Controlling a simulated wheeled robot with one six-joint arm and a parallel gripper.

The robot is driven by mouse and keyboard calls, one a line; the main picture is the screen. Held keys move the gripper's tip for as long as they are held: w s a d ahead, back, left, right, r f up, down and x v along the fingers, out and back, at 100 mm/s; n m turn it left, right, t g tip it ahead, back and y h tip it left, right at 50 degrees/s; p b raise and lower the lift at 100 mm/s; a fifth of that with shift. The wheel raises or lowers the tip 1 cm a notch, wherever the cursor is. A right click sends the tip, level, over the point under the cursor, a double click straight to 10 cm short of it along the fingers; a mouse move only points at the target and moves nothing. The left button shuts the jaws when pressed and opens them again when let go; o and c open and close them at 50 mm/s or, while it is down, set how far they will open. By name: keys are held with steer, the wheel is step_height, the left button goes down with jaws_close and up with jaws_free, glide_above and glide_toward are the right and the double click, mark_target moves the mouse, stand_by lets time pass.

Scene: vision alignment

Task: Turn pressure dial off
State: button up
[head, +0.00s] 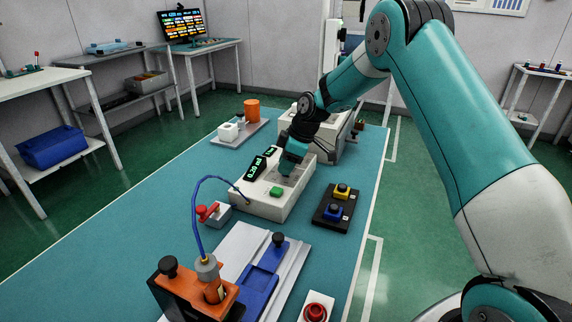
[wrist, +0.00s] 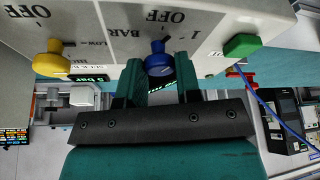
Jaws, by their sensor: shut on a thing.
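The blue pressure dial (wrist: 157,47) sits on a white control panel (wrist: 210,22), beside lettering that reads BAR and OFF upside down in the wrist view. My gripper (wrist: 160,77) has one finger on each side of this dial and is shut on it. In the head view my gripper (head: 291,161) reaches down onto the white control box (head: 262,207) and hides the dial. The dial's exact pointing direction is hard to read. A yellow knob (wrist: 54,58) with its own OFF label and a green button (wrist: 241,46) flank the dial.
A dark display (head: 256,166) with green digits is on the box. A black pad with yellow (head: 341,190) and blue (head: 333,211) buttons stands right of it. A red-handled valve (head: 207,212), blue hose (head: 195,205) and orange fixture (head: 190,288) are nearer.

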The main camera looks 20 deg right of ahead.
steer(key=n+g, duration=0.1)
steer(key=n, duration=0.3)
steer(key=shift+w+n+g+y, duration=0.1)
steer(key=shift+n+g+y, duration=0.2)
steer(key=shift+n+g, duration=0.1)
stand_by(0.5)
steer(key=o, duration=0.9)
steer(key=p+v, duration=0.4)
steer(key=v, duration=1.3)
steer(key=shift+r, duration=0.25)
steer(key=shift+w, duration=0.1)
